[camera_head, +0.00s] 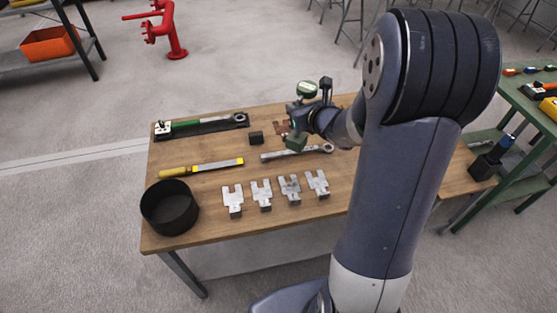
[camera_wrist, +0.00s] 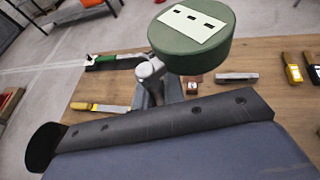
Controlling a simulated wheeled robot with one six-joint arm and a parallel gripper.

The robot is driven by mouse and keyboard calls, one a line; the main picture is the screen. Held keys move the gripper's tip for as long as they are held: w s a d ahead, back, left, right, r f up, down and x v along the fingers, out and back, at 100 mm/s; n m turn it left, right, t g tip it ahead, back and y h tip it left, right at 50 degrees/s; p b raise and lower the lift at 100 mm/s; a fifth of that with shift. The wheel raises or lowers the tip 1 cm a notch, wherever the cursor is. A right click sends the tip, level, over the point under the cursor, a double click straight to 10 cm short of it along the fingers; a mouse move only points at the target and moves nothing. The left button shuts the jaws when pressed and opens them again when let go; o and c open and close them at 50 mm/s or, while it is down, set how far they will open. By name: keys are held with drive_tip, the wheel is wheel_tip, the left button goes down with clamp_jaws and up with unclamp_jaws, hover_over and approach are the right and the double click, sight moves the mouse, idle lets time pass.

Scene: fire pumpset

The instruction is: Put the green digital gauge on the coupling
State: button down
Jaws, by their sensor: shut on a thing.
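The green digital gauge (camera_head: 306,88) has a round green head with a pale face, seen close up in the wrist view (camera_wrist: 192,35). It stands out above my gripper (camera_head: 299,116), which is shut on it over the back of the wooden table. A grey metal joint shows just below the head in the wrist view. The fingertips are not clear in either view. A green block (camera_head: 297,142) shows just below my gripper; I cannot tell whether it belongs to the gauge. I cannot make out the coupling in either view.
The table (camera_head: 215,256) holds a black round bin (camera_head: 170,208), a yellow-handled file (camera_head: 203,168), a wrench (camera_head: 297,152), a green-handled tool (camera_head: 200,123) and several metal shims (camera_head: 261,194). A green bench (camera_head: 522,165) stands at right. A red hydrant (camera_head: 167,30) stands behind on open floor.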

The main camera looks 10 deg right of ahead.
drive_tip(key=shift+w+d+f+b, duration=0.3)
drive_tip(key=shift+d+f+b, duration=0.3)
drive_tip(key=shift+d+b, duration=0.15)
wheel_tip(320, 180, down, 10)
drive_tip(key=b, duration=0.2)
drive_tip(key=shift+r, duration=0.15)
drive_tip(key=shift+b, duration=0.3)
drive_tip(key=c, duration=1.5)
unclamp_jaws()
